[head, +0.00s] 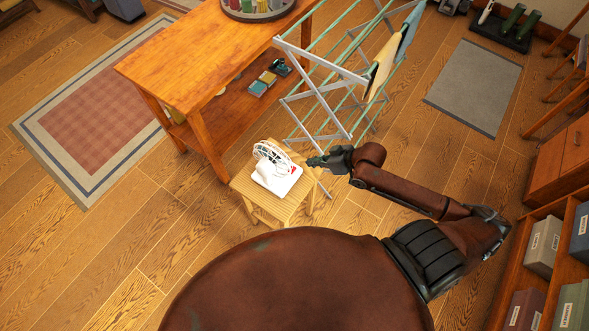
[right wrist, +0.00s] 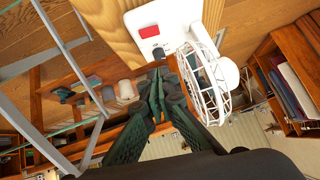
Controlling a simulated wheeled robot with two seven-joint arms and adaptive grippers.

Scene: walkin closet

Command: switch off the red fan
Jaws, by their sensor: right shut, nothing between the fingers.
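A small white fan (head: 283,184) with a wire cage stands on a light wooden stool (head: 247,190) in the head view. Its body looks white, not red. In the right wrist view the fan's white base (right wrist: 169,14) carries a red switch (right wrist: 149,31); I cannot tell which way it is set. The round cage (right wrist: 212,90) is beside the base. My right gripper (head: 314,161) is just right of the fan, and its shut, empty fingertips (right wrist: 157,78) are close to the base, near the switch side. Contact cannot be told. My left gripper is not in view.
A drying rack (head: 322,73) with cloths stands right behind the stool, close to my right gripper. A wooden table (head: 200,50) is behind left. Shelves with boxes (head: 543,246) line the right. Open floor lies left of the stool.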

